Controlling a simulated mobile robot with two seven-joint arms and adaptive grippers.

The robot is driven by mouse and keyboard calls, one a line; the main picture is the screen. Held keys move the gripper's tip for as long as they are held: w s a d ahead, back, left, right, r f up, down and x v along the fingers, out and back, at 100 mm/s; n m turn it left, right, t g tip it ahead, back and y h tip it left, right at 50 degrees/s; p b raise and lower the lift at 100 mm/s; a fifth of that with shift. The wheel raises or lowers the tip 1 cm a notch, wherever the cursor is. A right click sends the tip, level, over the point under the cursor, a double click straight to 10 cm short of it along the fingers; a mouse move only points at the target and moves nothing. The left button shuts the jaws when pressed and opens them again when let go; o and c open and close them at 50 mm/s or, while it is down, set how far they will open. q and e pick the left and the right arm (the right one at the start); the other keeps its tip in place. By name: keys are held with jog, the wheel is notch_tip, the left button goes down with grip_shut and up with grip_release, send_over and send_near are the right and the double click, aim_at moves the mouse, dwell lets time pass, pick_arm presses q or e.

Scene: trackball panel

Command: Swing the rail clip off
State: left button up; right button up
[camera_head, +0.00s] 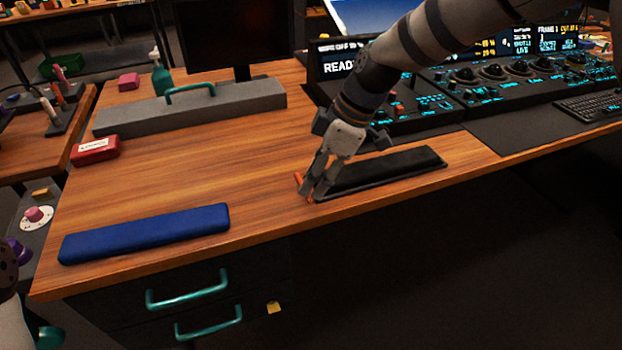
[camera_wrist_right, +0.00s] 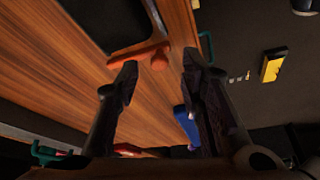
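The orange rail clip (camera_head: 298,180) sits at the left end of a long black rail pad (camera_head: 385,170) near the desk's front edge. In the right wrist view the clip (camera_wrist_right: 140,54) is an orange bar with a rounded end, lying along the end of the black pad (camera_wrist_right: 115,20). My right gripper (camera_head: 317,190) is low over this end and partly hides the clip in the head view. In the wrist view its two dark fingers (camera_wrist_right: 158,72) are apart, with the clip's rounded end just beyond the gap; contact cannot be told.
A blue padded bar (camera_head: 145,232) lies at the front left of the desk. A grey block with a teal handle (camera_head: 190,105) and a red box (camera_head: 95,150) are farther back. The console (camera_head: 420,110) stands behind the pad. Wood left of the clip is clear.

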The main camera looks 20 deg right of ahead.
jog(key=shift+w+a+f, duration=0.15)
jog(key=shift+a+f, duration=0.1)
jog(key=shift+f, duration=0.35)
grip_shut()
